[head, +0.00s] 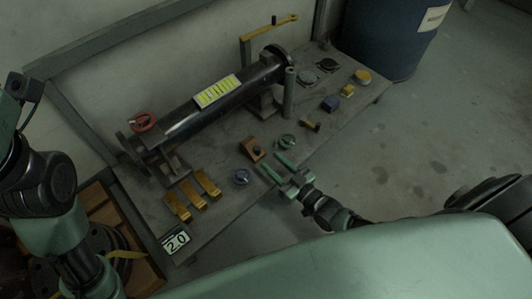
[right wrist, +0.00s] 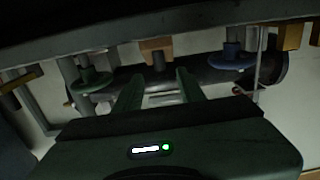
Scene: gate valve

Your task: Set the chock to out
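The chock appears to be the orange-brown block with a dark knob (head: 250,146) on the grey bench, in front of the dark pipe. It also shows ahead, between my fingers, in the right wrist view (right wrist: 157,45). My right gripper (head: 276,167) is open and empty, its two green fingers pointing at the chock from the near side with a small gap. The fingers also show apart in the right wrist view (right wrist: 158,88). My left arm shows at the left edge of the head view; its gripper is not visible.
Near the chock are a green round knob (head: 286,141) and a blue round knob (head: 241,177). Several yellow blocks (head: 193,194) lie to the left. A green post (head: 289,95), a blue block (head: 330,103) and a blue barrel (head: 385,40) stand farther back.

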